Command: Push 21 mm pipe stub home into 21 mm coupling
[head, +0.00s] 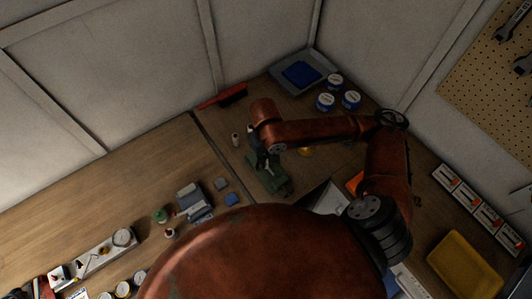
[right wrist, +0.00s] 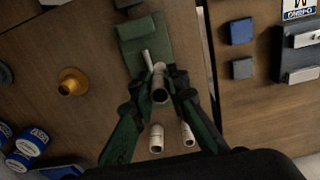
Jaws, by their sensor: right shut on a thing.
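My right gripper (right wrist: 160,78) points down at the bench, with its dark green fingers closed on a short grey tube, likely the pipe stub (right wrist: 160,92). The tube's open end faces the wrist camera. A green block or stand (right wrist: 145,38) with a pale rod lies just beyond the fingertips; I cannot tell if the tube touches it. Two pale tubes (right wrist: 157,138) (right wrist: 187,134) stand near the fingers. Which part is the coupling is unclear. In the head view the right gripper (head: 262,160) is above the green stand (head: 270,182). My left gripper is not in view.
A yellow flanged part (right wrist: 72,82) stands beside the gripper. White-and-blue cans (head: 325,101) and a blue-lined tray (head: 302,74) are in the back corner. Small blue (head: 232,199) and grey blocks lie left of the stand. A yellow tray (head: 464,264) is at right.

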